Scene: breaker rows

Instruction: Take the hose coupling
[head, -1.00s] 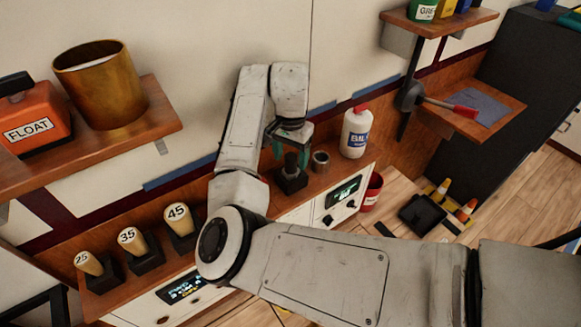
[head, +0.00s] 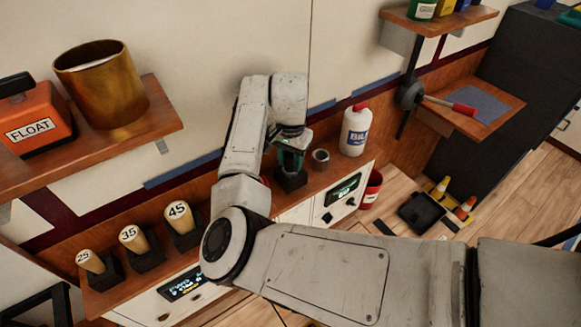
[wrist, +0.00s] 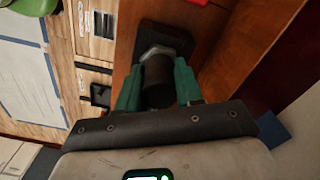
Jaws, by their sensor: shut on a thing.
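The hose coupling (wrist: 157,82) is a dark cylinder with a grey metal hex collar below it, seen between my teal fingers in the wrist view. It stands upright on a dark square base (head: 291,181) on the wooden shelf. My gripper (head: 290,159) is above that base, pointing down, with its fingers on either side of the coupling. It also shows in the wrist view (wrist: 157,75), shut on the coupling. In the head view the gripper hides most of the coupling.
A small grey cup-like cylinder (head: 320,159) stands just right of the base. A white bottle with a red cap (head: 355,131) is further right. Several numbered handles, including 45 (head: 182,218), stand to the left.

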